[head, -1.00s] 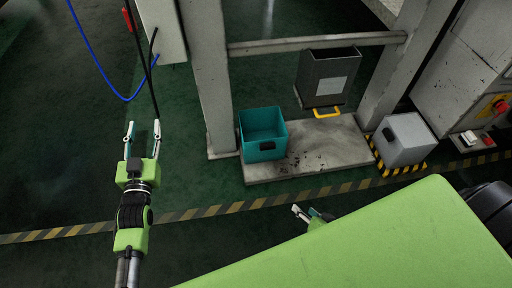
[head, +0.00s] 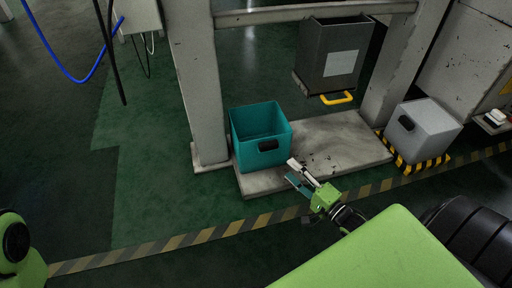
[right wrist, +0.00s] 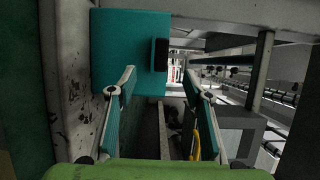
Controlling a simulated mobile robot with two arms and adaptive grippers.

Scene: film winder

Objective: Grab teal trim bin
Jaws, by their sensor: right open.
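The teal trim bin (head: 262,136) is an open-topped box with a dark handle on its front face. It stands upright on the left end of the grey concrete slab in the head view. In the right wrist view the bin (right wrist: 120,50) fills the upper left, its dark handle beyond the fingers. My right gripper (head: 295,172) is open and empty, just in front and to the right of the bin, apart from it. Its two fingers (right wrist: 160,92) also show in the right wrist view. My left gripper is not in view; only a green part of my left arm shows at lower left.
A dark grey hopper (head: 334,58) with a yellow handle hangs above the slab (head: 335,145) between two posts. A grey bin (head: 424,130) stands at right on a striped base. A post (head: 194,85) rises close behind the teal bin's left side. Green floor is open at left.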

